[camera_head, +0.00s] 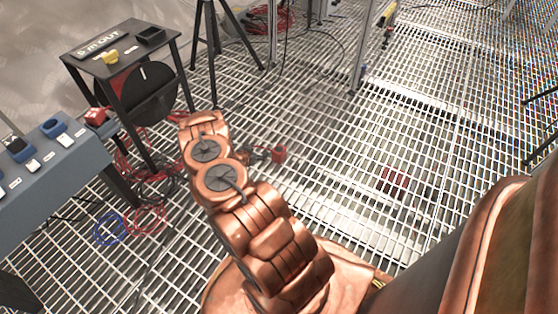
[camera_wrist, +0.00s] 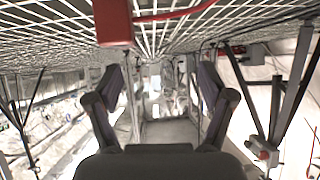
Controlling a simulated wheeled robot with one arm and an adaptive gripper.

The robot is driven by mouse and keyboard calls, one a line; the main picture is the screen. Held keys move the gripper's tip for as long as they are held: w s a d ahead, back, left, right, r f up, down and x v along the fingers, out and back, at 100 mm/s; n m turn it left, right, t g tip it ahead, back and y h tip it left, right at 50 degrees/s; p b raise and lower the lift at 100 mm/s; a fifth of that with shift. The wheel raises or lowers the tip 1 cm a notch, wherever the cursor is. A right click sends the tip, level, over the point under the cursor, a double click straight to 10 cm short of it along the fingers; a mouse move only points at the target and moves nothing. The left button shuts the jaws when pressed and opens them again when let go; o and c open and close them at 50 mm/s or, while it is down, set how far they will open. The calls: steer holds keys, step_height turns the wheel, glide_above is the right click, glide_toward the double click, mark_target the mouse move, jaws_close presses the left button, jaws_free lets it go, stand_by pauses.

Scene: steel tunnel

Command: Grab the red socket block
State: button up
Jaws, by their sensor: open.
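A red block (camera_head: 97,116) sits at the right end of the blue-grey panel, among blue sockets. A second small red block (camera_head: 278,154) shows just right of my arm's wrist joints; I cannot tell which is the socket block. In the wrist view a red block (camera_wrist: 113,22) with a red cable is at the top edge, cut off by the frame, left of centre. My gripper (camera_wrist: 162,76) is open, its two dark fingers spread with nothing between them. The red block is beyond the fingertips, up and left in that picture. In the head view my arm hides the gripper.
The blue-grey panel (camera_head: 40,185) stands at left. A black stand (camera_head: 122,55) with a dark disc and yellow piece is behind it. A tripod (camera_head: 215,40) stands farther back. Blue and red cables (camera_head: 110,228) lie on the steel grating. The grating (camera_head: 400,130) at right is mostly open.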

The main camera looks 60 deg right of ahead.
mark_target(277, 152)
steer(key=shift+g+h, duration=0.6)
steer(key=shift+h, duration=0.1)
steer(key=s+d+f, duration=0.2)
steer(key=s, duration=0.1)
steer(key=s+f+b, duration=0.1)
steer(key=s, duration=0.1)
steer(key=shift+d, duration=0.4)
steer(key=shift+s+d+f+m, duration=0.1)
steer(key=shift+d+f+m, duration=0.05)
steer(key=shift+d+m, duration=0.15)
steer(key=shift+b+x, duration=0.5)
steer(key=shift+x, duration=0.6)
steer(key=b+x, duration=0.2)
steer(key=x, duration=0.2)
steer(key=shift+s+d+b, duration=0.2)
steer(key=shift+b, duration=0.1)
steer(key=shift+w+d, duration=0.1)
steer(key=shift+d, duration=0.35)
steer(key=c, duration=1.4)
steer(key=shift+c, duration=0.2)
